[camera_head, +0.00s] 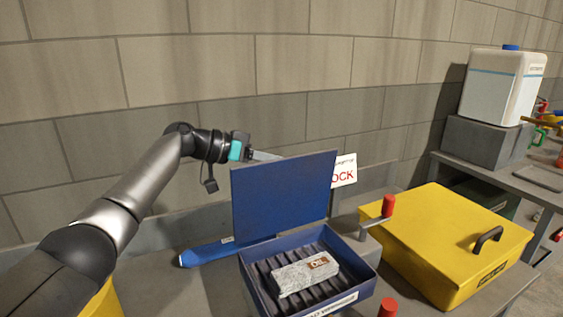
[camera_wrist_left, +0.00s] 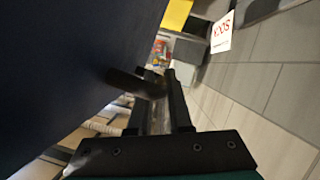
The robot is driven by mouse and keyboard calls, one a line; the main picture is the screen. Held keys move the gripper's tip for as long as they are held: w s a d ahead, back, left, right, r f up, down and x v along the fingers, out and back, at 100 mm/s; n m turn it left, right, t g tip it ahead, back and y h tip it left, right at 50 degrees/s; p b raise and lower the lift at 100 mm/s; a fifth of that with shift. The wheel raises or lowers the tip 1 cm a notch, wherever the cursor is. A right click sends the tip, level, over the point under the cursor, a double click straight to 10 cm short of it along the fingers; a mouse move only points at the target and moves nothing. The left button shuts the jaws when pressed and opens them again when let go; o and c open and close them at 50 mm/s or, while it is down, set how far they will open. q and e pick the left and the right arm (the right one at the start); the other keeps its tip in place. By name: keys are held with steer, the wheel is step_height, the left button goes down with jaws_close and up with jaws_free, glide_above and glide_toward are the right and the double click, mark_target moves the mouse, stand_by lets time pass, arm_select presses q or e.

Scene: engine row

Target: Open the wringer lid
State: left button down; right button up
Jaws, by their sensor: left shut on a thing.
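The wringer (camera_head: 310,268) is a blue box with a ribbed inside on the bench in the head view. Its blue lid (camera_head: 284,195) stands open, roughly upright, at the back. My left gripper (camera_head: 265,155) is at the lid's upper left, its fingertips hidden behind the lid. In the left wrist view the lid (camera_wrist_left: 60,60) fills the left side, and a dark handle (camera_wrist_left: 130,82) sticks out from it to my gripper (camera_wrist_left: 158,85), which is shut on it. My right gripper is not in view.
Red-topped posts (camera_head: 388,206) are near. A white sign (camera_head: 344,170) shows behind the lid.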

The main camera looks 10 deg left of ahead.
arm_select(q)
steer(key=shift+f, duration=0.15)
steer(key=c, duration=0.8)
jaws_free()
steer(key=shift+c, duration=0.2)
steer(key=shift+a, duration=0.1)
steer(key=v, duration=1.5)
